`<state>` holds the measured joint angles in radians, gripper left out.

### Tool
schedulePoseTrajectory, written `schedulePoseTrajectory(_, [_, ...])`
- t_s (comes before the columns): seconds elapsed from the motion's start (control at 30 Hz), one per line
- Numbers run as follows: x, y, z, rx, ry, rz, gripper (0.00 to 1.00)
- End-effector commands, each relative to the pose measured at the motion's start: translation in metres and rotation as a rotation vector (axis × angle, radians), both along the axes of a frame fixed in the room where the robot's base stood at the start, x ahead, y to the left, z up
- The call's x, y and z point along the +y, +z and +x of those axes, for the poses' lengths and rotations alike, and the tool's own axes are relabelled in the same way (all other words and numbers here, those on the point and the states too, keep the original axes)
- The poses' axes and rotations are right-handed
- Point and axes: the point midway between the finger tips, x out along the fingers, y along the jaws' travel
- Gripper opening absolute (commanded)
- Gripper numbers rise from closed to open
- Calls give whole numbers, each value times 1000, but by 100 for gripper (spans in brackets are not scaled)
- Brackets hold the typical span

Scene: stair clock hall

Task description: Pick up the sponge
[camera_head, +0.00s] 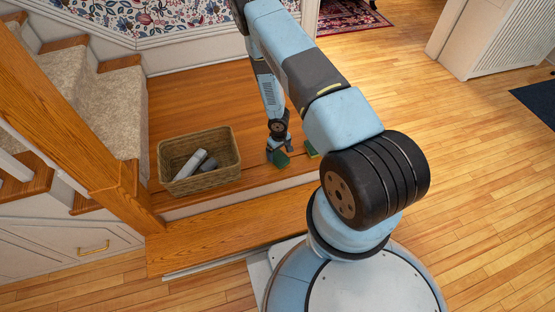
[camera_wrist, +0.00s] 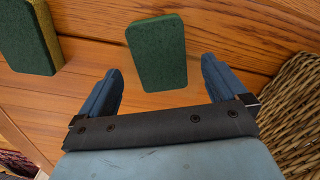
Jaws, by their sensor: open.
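A green sponge (camera_wrist: 157,52) lies on the wooden landing, green face up, in the wrist view. It also shows in the head view (camera_head: 278,159), just below my gripper (camera_head: 280,147). In the wrist view my gripper (camera_wrist: 161,66) is open and empty, with one blue finger on each side of the sponge in the picture. I cannot tell how far the fingertips are above it. A second sponge (camera_wrist: 25,38), green with a yellow side, lies to the left in the wrist view. In the head view it is right of my gripper (camera_head: 312,149).
A wicker basket (camera_head: 205,183) with grey and white items stands left of my gripper; its side (camera_wrist: 292,120) shows at right in the wrist view. A wooden stair post and rail (camera_head: 105,165) rise further left. The landing (camera_head: 185,100) behind is clear.

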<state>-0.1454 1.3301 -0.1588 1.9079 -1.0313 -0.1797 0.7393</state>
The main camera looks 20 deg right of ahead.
Motion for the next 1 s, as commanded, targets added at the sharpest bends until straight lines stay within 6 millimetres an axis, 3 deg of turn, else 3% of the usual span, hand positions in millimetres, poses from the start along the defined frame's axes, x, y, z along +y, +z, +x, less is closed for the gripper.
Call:
schedulePoseTrajectory(0.23, [0, -26, -1, 1, 0, 0, 99])
schedulePoseTrajectory(0.57, [0, -30, 0, -1, 0, 0, 99])
schedulePoseTrajectory(1.0, [0, -29, 0, -1, 0, 0, 58])
